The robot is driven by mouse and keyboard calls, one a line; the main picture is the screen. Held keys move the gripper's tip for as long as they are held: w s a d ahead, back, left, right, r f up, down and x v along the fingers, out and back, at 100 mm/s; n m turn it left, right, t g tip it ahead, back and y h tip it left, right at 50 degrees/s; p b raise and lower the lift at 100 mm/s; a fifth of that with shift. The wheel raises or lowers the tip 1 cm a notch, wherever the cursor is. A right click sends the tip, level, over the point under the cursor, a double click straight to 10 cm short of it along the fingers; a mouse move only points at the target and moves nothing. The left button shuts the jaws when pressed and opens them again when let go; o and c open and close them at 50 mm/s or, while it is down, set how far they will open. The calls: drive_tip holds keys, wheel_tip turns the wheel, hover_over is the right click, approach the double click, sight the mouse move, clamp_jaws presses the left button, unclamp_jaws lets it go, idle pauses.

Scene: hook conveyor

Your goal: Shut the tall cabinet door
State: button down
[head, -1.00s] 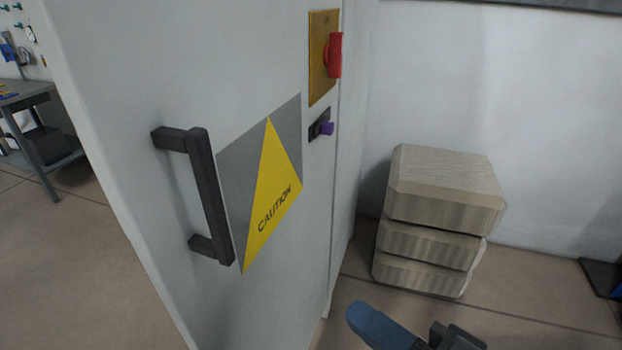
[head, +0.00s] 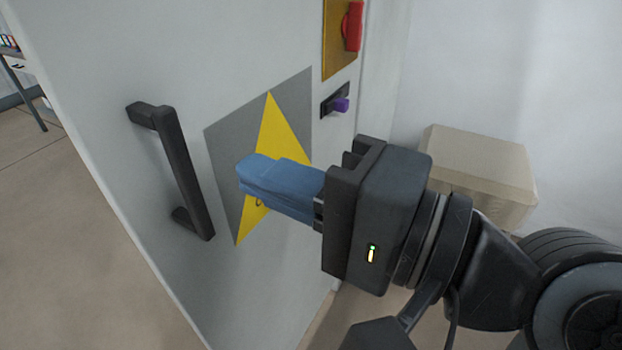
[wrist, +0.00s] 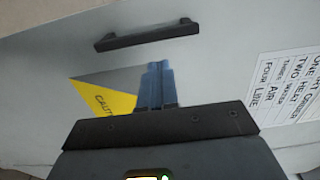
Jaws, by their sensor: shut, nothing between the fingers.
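The tall cabinet door (head: 95,85) is a light grey panel at the left of the head view, with a black bar handle (head: 180,170) near its free edge and a yellow caution triangle on a grey square. The handle also shows at the top of the wrist view (wrist: 147,36). My gripper (head: 247,176), with blue fingers closed together and empty, is in front of the caution sign, right of the handle. It hides part of the sign. I cannot tell whether the fingertips touch the door.
A red switch (head: 353,27) on a yellow plate and a purple knob (head: 341,105) sit right of the sign. A workbench (head: 22,70) is at the far left. Floor left of the door is clear.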

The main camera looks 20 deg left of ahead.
sight(195, 151)
drive_tip(key=a, duration=0.5)
drive_tip(key=w+a+p, duration=0.1)
drive_tip(key=a, duration=0.2)
drive_tip(key=shift+a, duration=0.2)
